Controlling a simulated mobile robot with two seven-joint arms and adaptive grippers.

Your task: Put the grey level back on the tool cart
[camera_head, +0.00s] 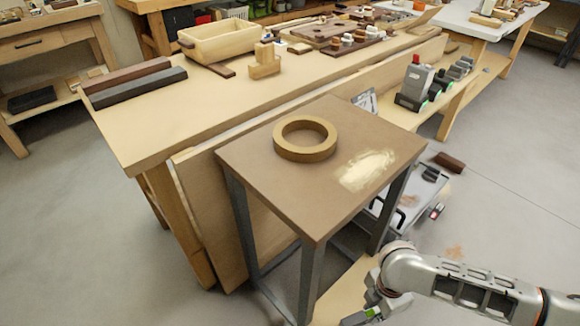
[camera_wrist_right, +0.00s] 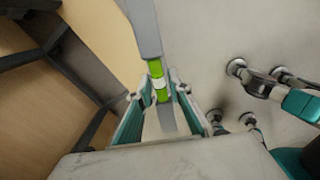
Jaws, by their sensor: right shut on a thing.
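The grey level (camera_wrist_right: 145,28), a slim bar with a bright green vial, is clamped between the fingers of my right gripper (camera_wrist_right: 160,92) in the right wrist view. In the head view my right gripper (camera_head: 370,295) is low at the bottom right, beside the legs of a small brown-topped table. The level (camera_head: 354,319) shows there only in part, with a bit of green, below the tabletop height. I cannot tell surely which stand is the tool cart. My left gripper is not in view.
The small table (camera_head: 250,155) has dark metal legs and carries a wooden ring (camera_head: 304,154). A long workbench (camera_head: 135,125) with wooden pieces stands behind it. A grey unit with black handles (camera_head: 428,176) is low at its right. Floor at right is mostly clear.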

